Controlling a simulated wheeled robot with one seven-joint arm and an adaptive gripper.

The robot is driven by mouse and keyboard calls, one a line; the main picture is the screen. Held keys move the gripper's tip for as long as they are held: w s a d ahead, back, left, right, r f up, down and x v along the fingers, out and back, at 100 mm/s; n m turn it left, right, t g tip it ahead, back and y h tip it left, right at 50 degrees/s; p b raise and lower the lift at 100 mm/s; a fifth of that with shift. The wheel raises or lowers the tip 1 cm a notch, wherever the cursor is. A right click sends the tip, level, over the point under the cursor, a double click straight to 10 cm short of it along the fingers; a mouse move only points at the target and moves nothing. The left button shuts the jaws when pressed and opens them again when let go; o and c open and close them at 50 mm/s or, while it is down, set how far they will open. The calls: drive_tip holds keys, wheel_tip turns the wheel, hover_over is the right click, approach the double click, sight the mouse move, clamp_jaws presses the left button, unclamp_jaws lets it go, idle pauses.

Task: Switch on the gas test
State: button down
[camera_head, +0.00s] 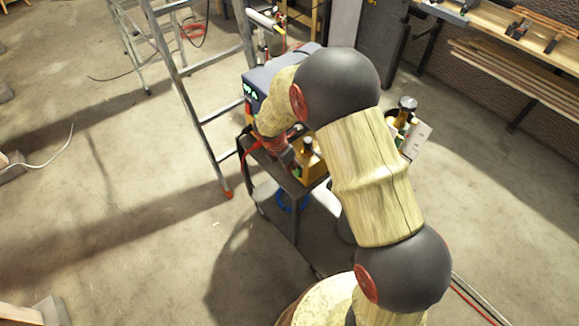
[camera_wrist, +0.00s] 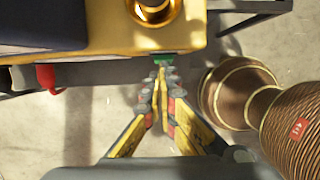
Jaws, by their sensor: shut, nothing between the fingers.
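A yellow box (camera_head: 313,170) stands on a small dark cart, partly hidden by my arm. In the wrist view, the yellow box (camera_wrist: 110,38) fills the top and carries a round brass fitting (camera_wrist: 153,12). A small green part (camera_wrist: 165,59) sits at its near edge; I cannot tell whether it is the gas test switch or whether it is on. My gripper (camera_wrist: 161,76) is shut and empty, its tips close to the green part. I cannot tell whether they touch it. In the head view my arm mostly hides the gripper.
A blue-grey unit (camera_head: 258,82) with green lit marks stands at the cart's (camera_head: 292,190) back left. A red part (camera_wrist: 47,77) hangs by the box's left side. A stepladder (camera_head: 190,100) stands close behind the cart. Floor to the left is open.

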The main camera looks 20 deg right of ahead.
drive_tip(key=a+p+v, duration=0.1)
drive_tip(key=p+v, duration=0.3)
drive_tip(key=v, duration=0.7)
drive_tip(key=shift+s+a, duration=0.4)
drive_tip(key=shift+a, duration=0.05)
drive_tip(key=shift+f, duration=0.1)
